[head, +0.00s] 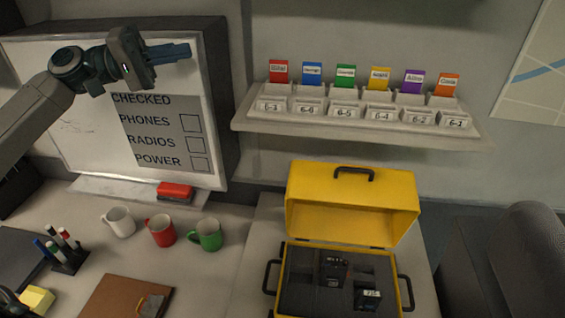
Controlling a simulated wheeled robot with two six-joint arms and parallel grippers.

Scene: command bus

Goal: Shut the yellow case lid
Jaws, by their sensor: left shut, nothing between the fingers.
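The yellow case (281,297) stands on the counter at the lower middle right, with its lower edge cut off by the picture. Its yellow lid (350,212) is open and stands up at the back, with a black handle on its top edge. Dark foam and a few black devices (367,296) show inside. My left gripper (185,51) is shut and empty. It is raised in front of the whiteboard at the upper left, well to the left of and above the lid. My right gripper is out of view.
A shelf (350,127) with coloured cards in labelled holders is on the wall above the case. White, red (161,231) and green (207,235) mugs stand left of the case. A dark chair (515,265) is at the right. Bare counter lies between mugs and case.

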